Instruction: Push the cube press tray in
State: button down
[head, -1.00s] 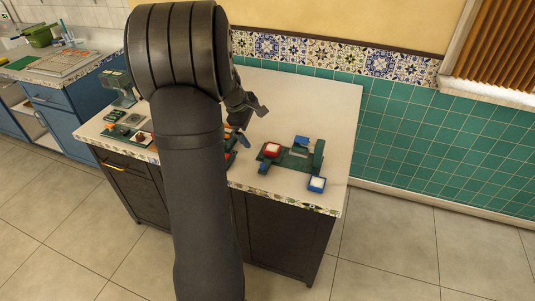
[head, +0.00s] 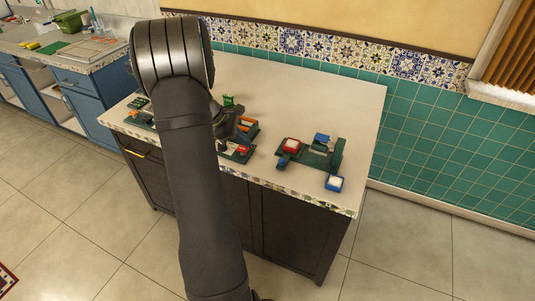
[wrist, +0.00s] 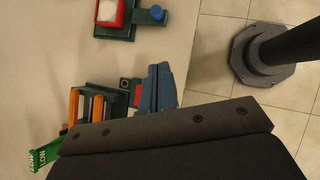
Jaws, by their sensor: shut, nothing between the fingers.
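Which fixture is the cube press is not clear from the frames. One green fixture (head: 318,158) on the counter's right side carries a red-framed white block (head: 291,145) and a blue knob (head: 282,163); part of it shows at the top of the wrist view (wrist: 115,30). A blue tray with a white top (head: 333,183) sits at its front right. A second green fixture (wrist: 105,92) with orange bars (wrist: 97,108) lies left of it. My gripper (wrist: 160,82) is shut and empty, its blue-grey fingers beside a red part (wrist: 138,97) of this second fixture; contact cannot be told.
The pale countertop (head: 310,95) is clear behind the fixtures. A small green sign (wrist: 45,155) stands by the second fixture. More small items (head: 138,103) sit at the counter's left end. My arm hides part of the counter.

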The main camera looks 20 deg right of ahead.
jog(key=a+f+n+h, duration=0.1)
jog(key=a, duration=0.1)
send_near(278, 163)
jog(key=f, duration=0.3)
jog(key=shift+s+a+f+g, duration=0.25)
jog(key=shift+a+f+g, duration=0.05)
jog(key=d, duration=0.1)
jog(key=s+d, duration=0.1)
jog(key=d, duration=0.1)
jog(key=shift+f, duration=0.1)
jog(key=shift+s+d, duration=0.1)
jog(key=shift+d, duration=0.35)
jog(key=s+d, duration=0.8)
jog(key=shift+s, duration=0.15)
jog(key=shift+d+h, duration=0.1)
jog(key=shift+h, duration=0.2)
